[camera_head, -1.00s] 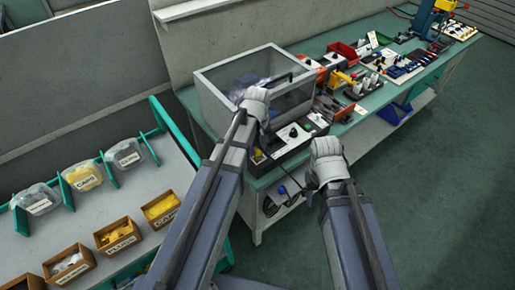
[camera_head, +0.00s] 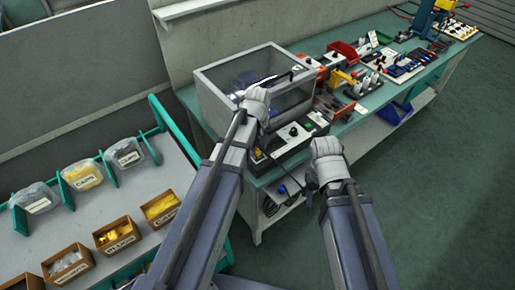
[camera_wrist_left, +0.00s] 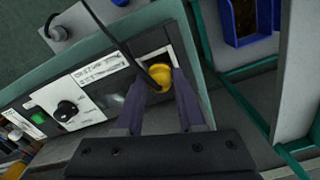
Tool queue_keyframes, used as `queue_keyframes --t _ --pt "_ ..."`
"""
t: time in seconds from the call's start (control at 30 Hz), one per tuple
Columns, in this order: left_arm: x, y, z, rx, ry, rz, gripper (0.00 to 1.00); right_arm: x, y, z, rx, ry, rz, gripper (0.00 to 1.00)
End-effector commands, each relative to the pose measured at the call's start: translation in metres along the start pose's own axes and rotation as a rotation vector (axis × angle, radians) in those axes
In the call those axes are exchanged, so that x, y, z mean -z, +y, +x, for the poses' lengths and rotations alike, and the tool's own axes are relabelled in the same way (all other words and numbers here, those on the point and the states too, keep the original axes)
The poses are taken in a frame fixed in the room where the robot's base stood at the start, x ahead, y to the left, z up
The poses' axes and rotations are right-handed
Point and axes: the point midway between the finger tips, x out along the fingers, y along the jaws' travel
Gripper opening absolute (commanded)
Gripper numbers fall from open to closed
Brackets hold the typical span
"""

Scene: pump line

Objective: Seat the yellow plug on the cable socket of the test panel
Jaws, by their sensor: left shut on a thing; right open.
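The yellow plug (camera_wrist_left: 160,76) is between the fingers of my left gripper (camera_wrist_left: 162,84) in the left wrist view, with a black cable (camera_wrist_left: 107,35) running from it. My left gripper is shut on it at the end of the test panel (camera_wrist_left: 88,95). A yellow-and-grey part (camera_wrist_left: 154,44) in a dark recess lies just beyond the plug; whether the plug touches or is seated on the socket cannot be told. In the head view the left hand (camera_head: 257,103) hides the plug. My right gripper (camera_head: 313,182) is open and empty, off the bench's front edge.
A clear-walled box (camera_head: 225,95) stands behind the panel. Several tools and parts lie along the green bench (camera_head: 365,130) to the right. A shelf with labelled bins (camera_head: 118,236) is at the left. The floor at the right is clear.

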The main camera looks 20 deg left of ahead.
Motion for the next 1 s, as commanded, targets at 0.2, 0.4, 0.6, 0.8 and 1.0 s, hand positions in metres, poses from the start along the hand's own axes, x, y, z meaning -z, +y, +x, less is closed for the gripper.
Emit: queue_keyframes --t 0.2,0.4,0.6,0.8,1.0 --pt "0.0000 0.0000 0.0007 0.000 0.000 0.000 0.00 0.0000 -0.0001 0.0007 0.000 0.000 0.000 0.50" --pt "0.0000 0.0000 0.0009 0.000 0.000 0.000 0.00 0.0000 -0.0001 0.0009 0.000 0.000 0.000 0.50" --pt "0.0001 0.0000 0.0039 0.000 0.000 0.000 0.00 0.0002 -0.0004 0.0039 0.000 0.000 0.000 0.50" --pt "0.0001 0.0000 0.0073 0.000 0.000 0.000 0.00 0.0004 -0.0007 0.0072 0.000 0.000 0.000 0.50" --pt "0.0000 0.0000 0.0068 0.000 0.000 0.000 0.00 0.0004 -0.0007 0.0067 0.000 0.000 0.000 0.50"
